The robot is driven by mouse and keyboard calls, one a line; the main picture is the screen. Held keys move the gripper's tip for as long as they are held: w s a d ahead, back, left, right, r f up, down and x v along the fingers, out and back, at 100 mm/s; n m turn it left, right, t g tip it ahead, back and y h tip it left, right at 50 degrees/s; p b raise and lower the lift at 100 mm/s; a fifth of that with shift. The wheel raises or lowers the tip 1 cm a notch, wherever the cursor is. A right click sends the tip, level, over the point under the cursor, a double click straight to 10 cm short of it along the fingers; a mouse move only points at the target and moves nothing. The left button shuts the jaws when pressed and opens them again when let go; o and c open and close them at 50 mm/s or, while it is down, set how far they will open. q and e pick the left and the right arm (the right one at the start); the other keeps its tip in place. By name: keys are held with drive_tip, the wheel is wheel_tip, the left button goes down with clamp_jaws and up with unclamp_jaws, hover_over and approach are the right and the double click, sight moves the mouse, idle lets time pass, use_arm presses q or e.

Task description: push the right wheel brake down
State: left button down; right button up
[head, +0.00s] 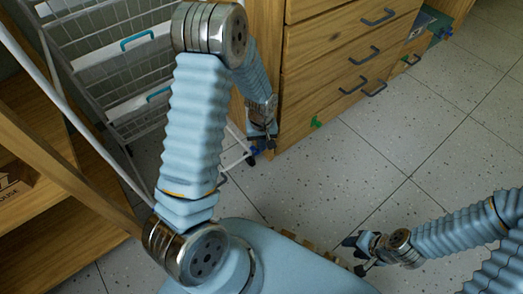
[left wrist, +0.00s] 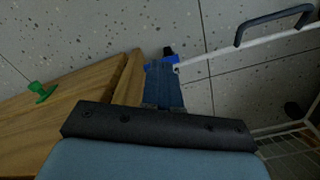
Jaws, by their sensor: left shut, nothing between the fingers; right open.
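The white wire cart (head: 110,70) stands at the left in the head view. A blue piece (head: 254,150), apparently the right wheel brake, shows low at the end of its white frame beside a black wheel (head: 250,161). The blue piece (left wrist: 153,62) also shows in the left wrist view, partly hidden behind my left gripper (left wrist: 163,72). My left gripper (head: 268,139) is shut and empty, pointing down right by the blue piece. I cannot tell whether they touch. My right gripper (head: 355,255) is open and empty above the floor at the lower right.
A wooden shelf (head: 50,190) is at the left. The tiled floor (head: 440,120) at the right is clear. A cart handle (left wrist: 275,22) shows in the left wrist view.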

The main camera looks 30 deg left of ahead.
use_arm(q)
drive_tip(key=shift+f+b, duration=1.35)
drive_tip(key=shift+f, duration=0.4)
drive_tip(key=shift+r, duration=0.2)
wheel_tip(320, 180, up, 7)
drive_tip(key=d+p, duration=0.2)
drive_tip(key=p, duration=0.3)
drive_tip(key=shift+s+p, duration=0.3)
drive_tip(key=shift+s, duration=0.05)
drive_tip(key=shift+f, duration=0.15)
